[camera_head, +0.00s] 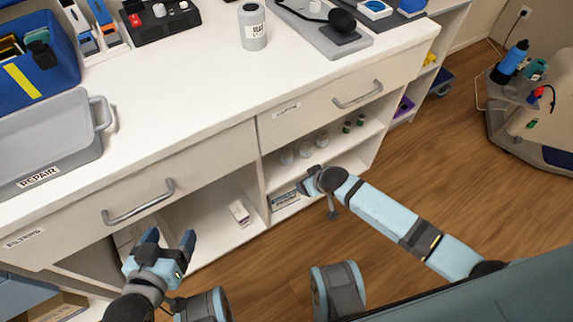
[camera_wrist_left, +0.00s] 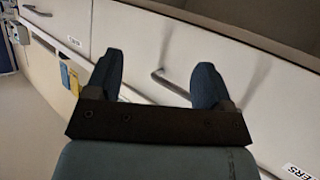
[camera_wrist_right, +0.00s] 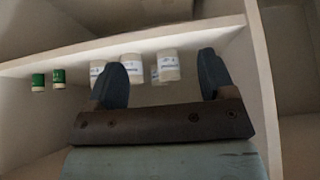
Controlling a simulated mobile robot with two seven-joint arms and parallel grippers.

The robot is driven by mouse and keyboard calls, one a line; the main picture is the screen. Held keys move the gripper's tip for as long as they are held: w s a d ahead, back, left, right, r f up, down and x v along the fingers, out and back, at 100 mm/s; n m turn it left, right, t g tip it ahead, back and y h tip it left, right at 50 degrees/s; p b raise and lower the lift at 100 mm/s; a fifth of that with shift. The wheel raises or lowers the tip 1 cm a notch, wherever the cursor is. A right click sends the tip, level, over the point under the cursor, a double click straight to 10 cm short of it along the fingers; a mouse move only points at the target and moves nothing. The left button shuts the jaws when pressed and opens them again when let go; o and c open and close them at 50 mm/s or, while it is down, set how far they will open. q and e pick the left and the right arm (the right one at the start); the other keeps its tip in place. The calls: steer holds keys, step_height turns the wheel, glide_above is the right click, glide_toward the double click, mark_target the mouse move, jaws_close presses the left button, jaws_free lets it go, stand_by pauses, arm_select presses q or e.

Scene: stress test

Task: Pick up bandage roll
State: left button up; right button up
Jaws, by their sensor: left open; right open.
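Several white labelled cylinders (camera_head: 305,148) stand on a shelf in the open cabinet under the counter. They look like the bandage rolls, but their labels are too small to read. In the right wrist view, seemingly upside down, the white cylinders (camera_wrist_right: 131,71) show between and behind my right gripper's fingers. My right gripper (camera_wrist_right: 160,82) is open and empty, facing that shelf and apart from them; in the head view the right gripper (camera_head: 316,190) is partly hidden by its wrist. My left gripper (camera_head: 170,243) is open and empty, before the left drawer's lower edge.
Small green bottles (camera_head: 353,123) stand right of the cylinders. A drawer with a metal handle (camera_head: 357,95) overhangs the shelf, and an upright divider (camera_head: 260,165) bounds it left. A white box (camera_head: 239,213) sits in the left bay. A grey bin (camera_head: 50,140) stands on the counter.

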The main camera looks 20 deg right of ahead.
mark_target(289, 155)
steer(key=w+a+b, duration=0.1)
steer(key=w, duration=0.2)
steer(key=w+a+b, duration=0.1)
steer(key=w, duration=0.2)
steer(key=w+a+b, duration=0.1)
steer(key=w, duration=0.2)
steer(key=shift+w+f, duration=0.1)
steer(key=shift+w, duration=0.3)
steer(key=shift+w+a, duration=0.15)
steer(key=shift+w, duration=0.35)
steer(key=b+x, duration=0.1)
steer(key=x, duration=0.1)
steer(key=b+x, duration=0.2)
steer(key=x, duration=0.1)
steer(key=shift+w+a, duration=0.15)
steer(key=shift+w, duration=0.15)
arm_select(q)
steer(key=w+d+r+t+h, duration=0.1)
steer(key=d+r+t+h, duration=0.3)
steer(key=r, duration=0.6)
steer(key=shift+w+d+r+t, duration=0.15)
steer(key=shift+r+t, duration=0.2)
steer(key=shift+t, duration=0.35)
arm_select(e)
steer(key=c, duration=1)
steer(key=shift+r, duration=0.2)
